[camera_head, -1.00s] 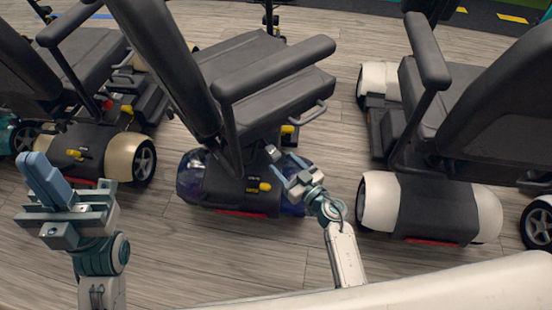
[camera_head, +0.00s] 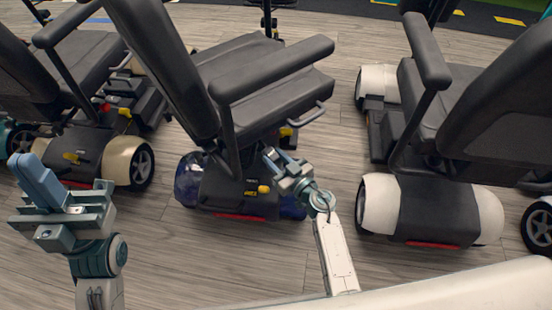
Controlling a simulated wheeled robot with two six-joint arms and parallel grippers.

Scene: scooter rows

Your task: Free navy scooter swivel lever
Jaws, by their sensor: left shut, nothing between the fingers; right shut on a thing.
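The navy scooter stands in the middle, with its dark blue fender (camera_head: 188,180) showing at the left of its black rear cover (camera_head: 235,190). My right gripper (camera_head: 275,158) is beside its seat post, below the seat's right rear edge. It is shut on a small part there, which looks to be the swivel lever; the fingers hide most of it. A yellow lever (camera_head: 264,189) on the rear cover is just below my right gripper, apart from it. My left gripper (camera_head: 38,180) is shut and empty at the lower left, over the floor, away from the navy scooter.
A tan-fendered scooter (camera_head: 125,160) stands to the left and a white-fendered scooter (camera_head: 379,203) to the right. The navy scooter's seat (camera_head: 240,62) and armrest (camera_head: 275,68) overhang the space above my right gripper. The wooden floor (camera_head: 190,250) in front is clear.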

